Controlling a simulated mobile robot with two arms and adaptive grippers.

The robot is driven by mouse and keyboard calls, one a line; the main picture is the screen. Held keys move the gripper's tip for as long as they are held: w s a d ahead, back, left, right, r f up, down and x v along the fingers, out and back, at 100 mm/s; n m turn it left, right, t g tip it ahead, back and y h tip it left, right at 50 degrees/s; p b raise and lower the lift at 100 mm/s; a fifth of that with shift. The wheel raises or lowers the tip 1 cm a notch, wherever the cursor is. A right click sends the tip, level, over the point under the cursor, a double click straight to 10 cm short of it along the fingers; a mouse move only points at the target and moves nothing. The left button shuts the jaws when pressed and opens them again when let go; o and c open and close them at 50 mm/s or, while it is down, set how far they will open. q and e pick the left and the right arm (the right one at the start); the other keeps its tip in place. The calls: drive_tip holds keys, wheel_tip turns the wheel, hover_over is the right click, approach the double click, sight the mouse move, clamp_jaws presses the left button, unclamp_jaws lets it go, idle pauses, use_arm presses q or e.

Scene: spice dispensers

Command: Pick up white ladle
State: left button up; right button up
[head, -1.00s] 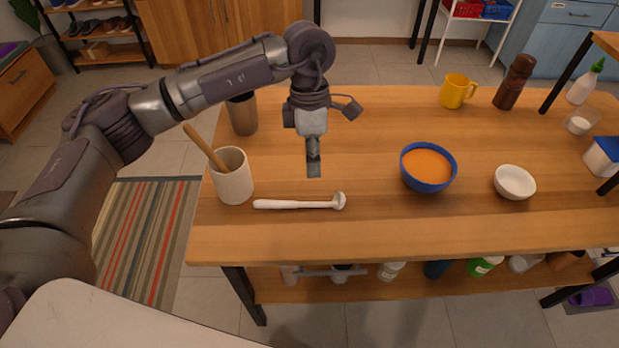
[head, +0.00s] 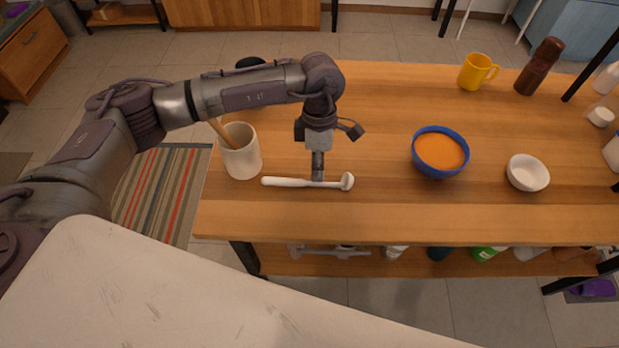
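The white ladle (head: 286,182) lies flat on the wooden table near its front edge. Its handle points left and its small bowl is at the right end. My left gripper (head: 318,174) points down right at the ladle, over the handle near the bowl end. Its fingertips overlap the handle in the picture. I cannot tell whether they are closed on it. My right gripper is not in view.
A cream crock (head: 242,158) with a wooden utensil stands left of the ladle. A blue bowl of orange soup (head: 440,152) and a white bowl (head: 527,173) stand to the right. A yellow mug (head: 476,72) and a brown mill (head: 540,66) are behind. The table (head: 385,215) is clear in front.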

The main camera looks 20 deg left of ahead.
sight(306, 180)
use_arm(q)
drive_tip(key=shift+s+a+f, duration=0.1)
drive_tip(key=shift+s+f, duration=0.05)
drive_tip(key=shift+f, duration=0.45)
drive_tip(key=shift+s+f, duration=0.15)
drive_tip(key=shift+f, duration=0.7)
clamp_jaws()
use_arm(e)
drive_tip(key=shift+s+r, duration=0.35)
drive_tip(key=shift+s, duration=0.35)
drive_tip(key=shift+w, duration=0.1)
